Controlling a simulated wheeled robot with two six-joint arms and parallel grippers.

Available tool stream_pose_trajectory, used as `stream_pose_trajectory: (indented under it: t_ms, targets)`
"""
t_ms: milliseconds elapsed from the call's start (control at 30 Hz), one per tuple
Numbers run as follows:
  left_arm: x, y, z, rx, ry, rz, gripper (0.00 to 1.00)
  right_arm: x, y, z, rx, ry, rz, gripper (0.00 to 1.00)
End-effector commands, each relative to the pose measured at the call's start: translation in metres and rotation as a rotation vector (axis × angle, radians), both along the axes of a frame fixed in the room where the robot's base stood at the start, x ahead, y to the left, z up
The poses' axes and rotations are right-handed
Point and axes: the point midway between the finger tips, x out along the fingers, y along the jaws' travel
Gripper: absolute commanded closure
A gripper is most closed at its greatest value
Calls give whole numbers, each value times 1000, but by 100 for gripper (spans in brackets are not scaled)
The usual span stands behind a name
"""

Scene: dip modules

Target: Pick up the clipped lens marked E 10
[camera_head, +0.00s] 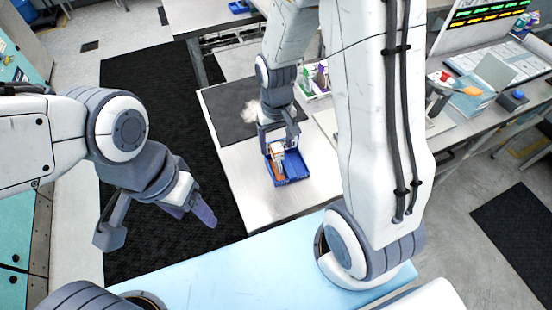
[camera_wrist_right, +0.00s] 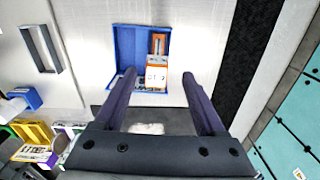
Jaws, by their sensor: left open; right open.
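A blue open tray (camera_head: 296,178) lies on the light table below my right gripper (camera_head: 279,142). It also shows in the right wrist view (camera_wrist_right: 126,42). An orange and white module (camera_head: 277,160) is in the tray; in the right wrist view it shows a white label face (camera_wrist_right: 156,77) with dark marks too small to read surely. No marking E 10 is legible. My right gripper is open and empty above the tray; in its wrist view the fingertips (camera_wrist_right: 158,76) appear on either side of the label. My left gripper (camera_head: 158,226) is open and empty, away from the tray.
A white fluffy clump (camera_head: 250,111) lies on a dark mat behind the tray. Green and purple boxes (camera_head: 316,80) stand at the table's back right. In the right wrist view a grey frame (camera_wrist_right: 41,49) lies left. The table in front of the tray is clear.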

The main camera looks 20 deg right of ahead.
Motion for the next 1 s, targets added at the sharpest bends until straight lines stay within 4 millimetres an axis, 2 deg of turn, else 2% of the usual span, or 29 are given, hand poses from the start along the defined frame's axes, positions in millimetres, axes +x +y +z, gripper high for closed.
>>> stream_pose_trajectory:
  t_ms: [267, 433, 600, 900, 967, 1000]
  targets:
    - [0, 0, 8, 0, 0, -1, 34, 2, -1, -19, 0, 3, 1, 28]
    - [0, 0, 18, 0, 0, -3, 34, 6, -5, -39, 0, 4, 1, 28]
    - [0, 0, 20, 0, 0, -4, 34, 7, -5, -57, 0, 2, 2, 28]
    - [0, 0, 20, 0, 0, -4, 34, 7, -5, -61, 0, -2, 2, 28]
    - [0, 0, 20, 0, 0, -4, 34, 7, -5, -61, 0, -2, 2, 50]
    - [0, 0, 20, 0, 0, -4, 34, 7, -5, -61, 0, -2, 2, 66]
